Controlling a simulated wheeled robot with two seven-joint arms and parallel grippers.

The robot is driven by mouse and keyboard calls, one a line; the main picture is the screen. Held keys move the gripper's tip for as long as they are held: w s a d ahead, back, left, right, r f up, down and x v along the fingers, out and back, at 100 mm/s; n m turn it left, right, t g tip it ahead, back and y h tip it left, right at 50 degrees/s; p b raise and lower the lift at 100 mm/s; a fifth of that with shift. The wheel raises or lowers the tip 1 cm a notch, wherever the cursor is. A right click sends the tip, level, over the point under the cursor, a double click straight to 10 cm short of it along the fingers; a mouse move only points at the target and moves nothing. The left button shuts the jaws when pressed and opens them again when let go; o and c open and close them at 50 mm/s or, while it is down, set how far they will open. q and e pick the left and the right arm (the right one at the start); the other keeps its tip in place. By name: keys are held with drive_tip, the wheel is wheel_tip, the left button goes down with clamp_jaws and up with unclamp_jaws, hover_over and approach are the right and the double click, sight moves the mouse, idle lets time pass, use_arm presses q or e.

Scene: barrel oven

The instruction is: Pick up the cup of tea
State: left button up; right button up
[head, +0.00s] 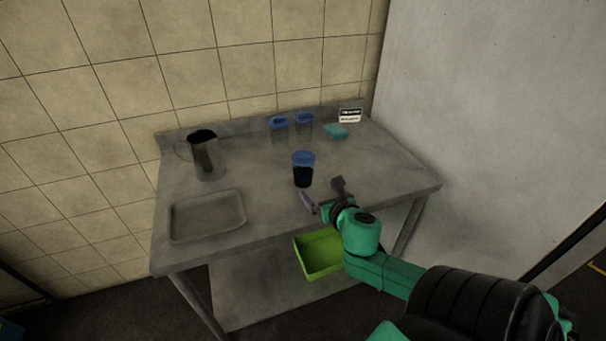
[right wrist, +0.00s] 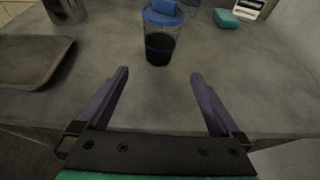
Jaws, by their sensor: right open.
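The cup of tea (head: 303,172) is a clear cup with dark liquid and a blue rim or lid. It stands upright on the grey metal table (head: 260,213), near the middle. It also shows in the right wrist view (right wrist: 159,48), beyond the fingertips. My right gripper (head: 322,193) is open and empty at the table's front edge, just short of the cup. In the right wrist view its two purple fingers (right wrist: 160,75) point at the cup, which is apart from them. My left gripper is not in view.
Two blue-topped cups (head: 279,131) (head: 304,125) stand at the back, beside a teal block (head: 335,131) and a small sign (head: 350,115). A metal pitcher (head: 207,158) and a grey tray (head: 207,214) are at left. A green bin (head: 319,254) sits below the tabletop.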

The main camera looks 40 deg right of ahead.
sight(307, 179)
drive_tip(key=x, duration=0.8)
drive_tip(key=shift+w+d+f, duration=0.15)
drive_tip(key=x, duration=0.5)
drive_tip(key=shift+w+f, duration=0.1)
drive_tip(key=shift+w, duration=0.2)
drive_tip(key=shift+s, duration=0.15)
drive_tip(key=c, duration=1.4)
drive_tip(key=shift+r, duration=0.25)
